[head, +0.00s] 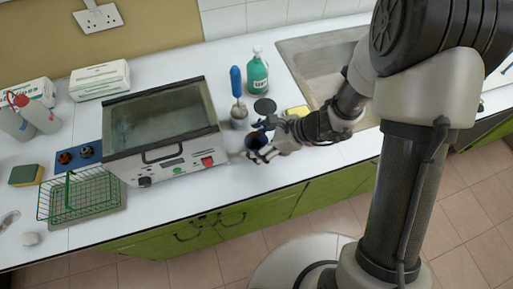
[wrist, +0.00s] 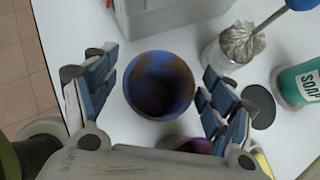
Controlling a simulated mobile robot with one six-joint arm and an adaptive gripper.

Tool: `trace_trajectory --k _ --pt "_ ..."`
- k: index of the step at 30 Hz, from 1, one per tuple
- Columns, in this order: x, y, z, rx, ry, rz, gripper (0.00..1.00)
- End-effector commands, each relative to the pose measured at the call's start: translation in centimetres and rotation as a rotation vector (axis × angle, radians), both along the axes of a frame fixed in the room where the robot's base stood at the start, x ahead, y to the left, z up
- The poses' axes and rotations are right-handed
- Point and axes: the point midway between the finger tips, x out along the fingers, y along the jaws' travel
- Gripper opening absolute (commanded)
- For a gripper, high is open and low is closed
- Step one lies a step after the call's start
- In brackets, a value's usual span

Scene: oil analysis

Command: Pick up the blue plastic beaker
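The blue plastic beaker (wrist: 160,84) stands on the white counter, with brownish marks inside, between the two fingers of my gripper (wrist: 160,98) in the wrist view. Gaps show between the beaker and both fingers, so the gripper is open around it. In the head view the beaker (head: 256,141) is partly hidden by my gripper (head: 262,148), just right of the water bath near the counter's front edge. A purple-rimmed object (wrist: 194,146) shows partly behind the gripper's palm in the wrist view.
A metal cup with a blue-handled brush (head: 238,112) and a green soap bottle (head: 257,75) stand behind the gripper. A dark round disc (head: 265,106) lies nearby. The water bath (head: 185,168) is close on the left. A yellow sponge (head: 297,112) and the sink (head: 322,62) are to the right.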

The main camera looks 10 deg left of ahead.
Motion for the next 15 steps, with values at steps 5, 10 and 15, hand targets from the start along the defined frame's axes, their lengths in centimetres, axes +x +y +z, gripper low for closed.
trace_trajectory --k 5,10,15 --pt "0.0 -0.01 0.01 0.0 0.0 0.0 0.61" --pt "0.0 -0.02 0.01 0.0 0.0 0.0 0.5" --pt "-0.01 -0.02 0.01 0.0 0.0 0.0 0.39"
